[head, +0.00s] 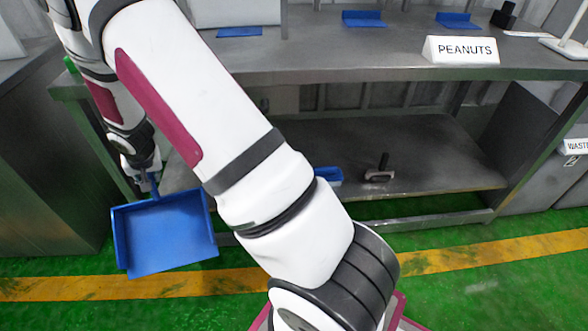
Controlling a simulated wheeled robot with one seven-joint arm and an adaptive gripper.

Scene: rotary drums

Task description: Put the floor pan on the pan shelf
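The floor pan is a wide blue dustpan (166,232) at the left in the head view. It hangs in front of the bench, its tray tilted toward the camera, and looks clear of the green floor. My gripper (149,184) is at the pan's short handle and looks shut on it, though the fingers are small and dark here. A grey lower shelf (430,160) runs under the bench. No label shows which shelf is the pan shelf. My arm hides the middle of the bench and part of the lower shelf.
A blue item (328,174) and a dark-handled tool (380,172) sit on the lower shelf. The steel benchtop (390,62) holds a PEANUTS sign (460,50) and small blue scoops (364,18). A bench leg stands close behind the pan. The lower shelf's right part is bare.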

